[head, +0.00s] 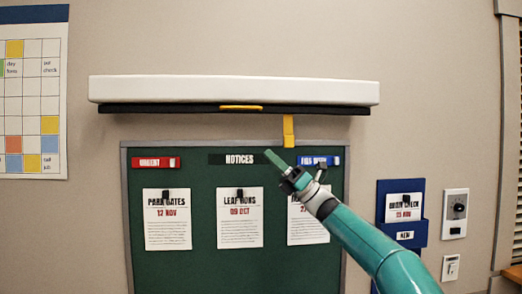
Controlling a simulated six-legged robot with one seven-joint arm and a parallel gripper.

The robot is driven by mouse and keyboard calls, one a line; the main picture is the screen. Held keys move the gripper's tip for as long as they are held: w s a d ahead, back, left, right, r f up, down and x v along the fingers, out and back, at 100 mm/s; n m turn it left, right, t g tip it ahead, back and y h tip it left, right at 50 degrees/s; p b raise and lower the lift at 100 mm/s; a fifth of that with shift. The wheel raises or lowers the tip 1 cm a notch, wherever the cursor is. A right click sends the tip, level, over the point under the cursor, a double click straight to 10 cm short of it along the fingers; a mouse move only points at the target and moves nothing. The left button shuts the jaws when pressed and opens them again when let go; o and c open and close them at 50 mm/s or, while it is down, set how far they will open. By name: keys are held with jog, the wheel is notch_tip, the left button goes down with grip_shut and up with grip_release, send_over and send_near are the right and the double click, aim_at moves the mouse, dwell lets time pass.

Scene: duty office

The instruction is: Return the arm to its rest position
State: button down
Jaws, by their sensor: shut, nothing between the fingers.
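My gripper (274,164) is at the end of my teal arm, which reaches in from the lower right of the head view. Its slim green fingers are together, with nothing seen between them. I cannot tell how far the fingertips are from the board. The wrist and forearm hide part of the right-hand notice (302,228) and the lower right of the board.
A long white casing (230,90) with a black lower bar and yellow handle (241,107) juts out above the board. A blue holder (401,185) and a dial box (455,212) are on the wall at right.

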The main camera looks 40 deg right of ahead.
jog(key=w+a+f+n+g+h, duration=0.1)
jog(key=w+a+f+n+g, duration=0.1)
jog(key=w+a+f, duration=0.35)
jog(key=w+a+f+n+g+h, duration=0.1)
jog(key=w+a+f+g, duration=0.15)
jog(key=a, duration=0.65)
jog(key=w+a+f+n+g+h, duration=0.1)
jog(key=w+a+f+n+g, duration=0.2)
jog(key=a, duration=0.5)
jog(key=s+a+f+n+g+h, duration=0.3)
jog(key=a+f+n+g+h, duration=0.2)
jog(key=a+f, duration=1.1)
jog(key=s+a+f+n+g+h, duration=0.1)
jog(key=s+a+f+n+h, duration=0.1)
jog(key=s+f+n+h, duration=0.3)
jog(key=s+a+f+n+g+h, duration=0.1)
jog(key=s+a+f+n, duration=0.15)
jog(key=s, duration=0.45)
jog(key=s+d+f+n+h, duration=0.2)
jog(key=s+f+n, duration=0.1)
jog(key=s+n, duration=0.3)
jog(key=s+d+f+n+h, duration=0.2)
jog(key=s+n, duration=0.4)
jog(key=s, duration=0.4)
jog(key=shift+s+d+f+t, duration=0.2)
jog(key=shift+d+f+t, duration=0.25)
jog(key=shift+d, duration=0.4)
